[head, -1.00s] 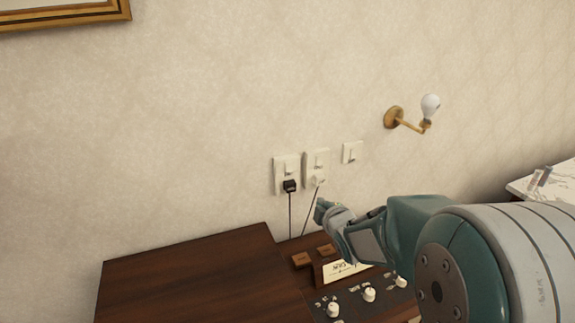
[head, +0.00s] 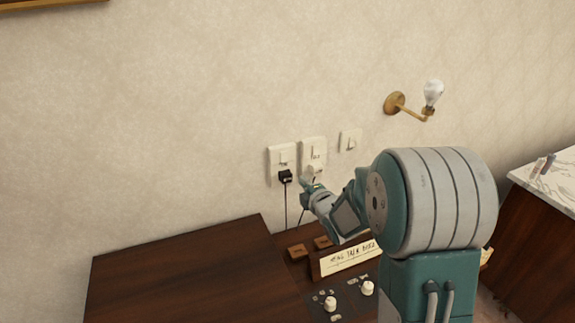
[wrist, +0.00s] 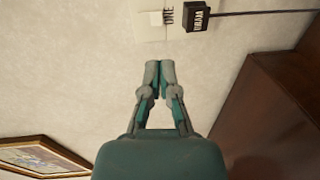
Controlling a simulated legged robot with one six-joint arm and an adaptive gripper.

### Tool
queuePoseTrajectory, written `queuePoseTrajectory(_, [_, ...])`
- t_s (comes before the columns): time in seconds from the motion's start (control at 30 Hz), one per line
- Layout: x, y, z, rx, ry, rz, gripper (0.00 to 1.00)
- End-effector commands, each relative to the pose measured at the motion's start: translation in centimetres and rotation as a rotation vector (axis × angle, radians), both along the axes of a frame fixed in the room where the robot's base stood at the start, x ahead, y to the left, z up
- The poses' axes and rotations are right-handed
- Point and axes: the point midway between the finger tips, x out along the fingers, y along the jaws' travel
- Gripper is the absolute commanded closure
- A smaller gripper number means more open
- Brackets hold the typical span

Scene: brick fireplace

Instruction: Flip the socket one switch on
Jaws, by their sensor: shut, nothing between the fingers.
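Socket one is a white plate (head: 274,165) on the wall, the leftmost of the row in the head view, with a black plug (head: 285,176) in its lower part. Its plate also shows at the top of the wrist view (wrist: 146,30), with the label "ONE" beside a small white switch (wrist: 155,18). I cannot tell the switch's position. My gripper (head: 307,186) is just below the sockets in the head view. In the wrist view its fingertips (wrist: 159,65) are together and empty, pointing at the plate and appearing just short of the switch.
A second socket (head: 313,149) and a smaller wall switch (head: 349,141) are to the right. A brass lamp holder with a bulb (head: 433,93) sticks out farther right. A dark wooden desk (head: 180,275) with white knobs (head: 368,288) and a lettered sign (head: 348,260) is below.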

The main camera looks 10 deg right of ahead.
Motion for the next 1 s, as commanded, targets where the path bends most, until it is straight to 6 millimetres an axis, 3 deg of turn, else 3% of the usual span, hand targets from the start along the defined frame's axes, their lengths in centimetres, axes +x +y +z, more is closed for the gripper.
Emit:
queuePoseTrajectory(0.5, [9.3,1.9,-1.2,0.000,-0.001,0.001,1.00])
queuePoseTrajectory(0.7, [11.1,2.2,-1.4,0.001,0.000,0.000,1.00])
queuePoseTrajectory(1.0, [11.3,2.3,-1.4,0.001,-0.001,0.000,1.00])
